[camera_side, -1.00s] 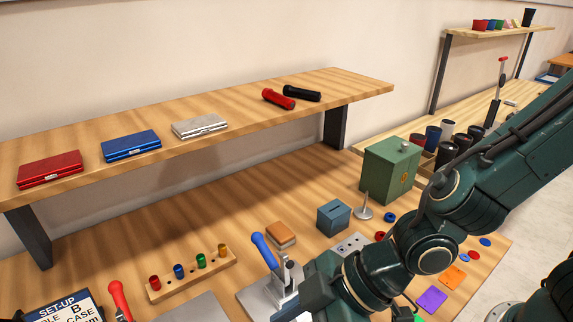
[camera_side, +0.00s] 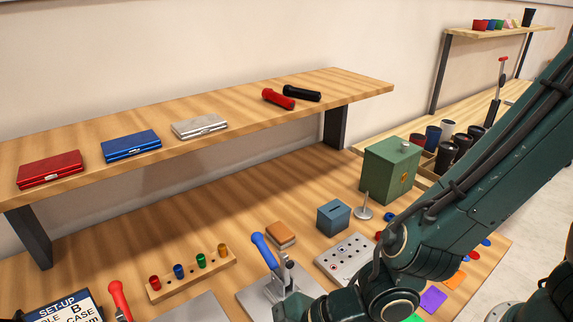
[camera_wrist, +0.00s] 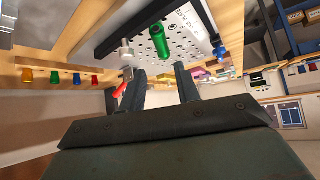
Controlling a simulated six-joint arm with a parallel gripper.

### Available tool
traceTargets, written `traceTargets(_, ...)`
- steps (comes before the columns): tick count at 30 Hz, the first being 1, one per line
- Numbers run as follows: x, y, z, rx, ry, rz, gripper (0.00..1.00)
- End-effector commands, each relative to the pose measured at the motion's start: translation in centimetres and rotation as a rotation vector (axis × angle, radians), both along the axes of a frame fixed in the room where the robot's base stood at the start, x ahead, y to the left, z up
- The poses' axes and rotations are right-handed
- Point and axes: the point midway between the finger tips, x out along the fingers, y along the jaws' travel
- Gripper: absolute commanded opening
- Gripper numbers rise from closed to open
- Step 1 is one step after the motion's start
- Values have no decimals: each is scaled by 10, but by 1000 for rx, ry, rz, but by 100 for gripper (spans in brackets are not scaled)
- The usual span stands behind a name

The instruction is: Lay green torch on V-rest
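In the wrist view a green torch-like cylinder (camera_wrist: 160,40) shows in front of a pale plate with dark holes, just beyond my fingers. I take it to be the green torch. My gripper (camera_wrist: 160,70) is open, its two fingers apart with nothing between them. A gap shows between the fingertips and the green cylinder. The side view does not show the green torch; my fingers there are out of frame or hidden by my arm. I cannot make out the V-rest in either view.
A red torch (camera_side: 278,98) and a black torch (camera_side: 302,93) lie on the raised shelf (camera_side: 235,122). Below stand a blue-handled clamp (camera_side: 268,255), a holed plate (camera_side: 345,258), a blue box (camera_side: 333,217) and a green cabinet (camera_side: 390,170).

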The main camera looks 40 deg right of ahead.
Motion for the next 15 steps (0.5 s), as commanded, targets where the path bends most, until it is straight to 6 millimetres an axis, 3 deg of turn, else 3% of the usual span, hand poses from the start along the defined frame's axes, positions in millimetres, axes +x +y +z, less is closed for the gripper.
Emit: traceTargets(15,14,28,-32,0,0,0,32)
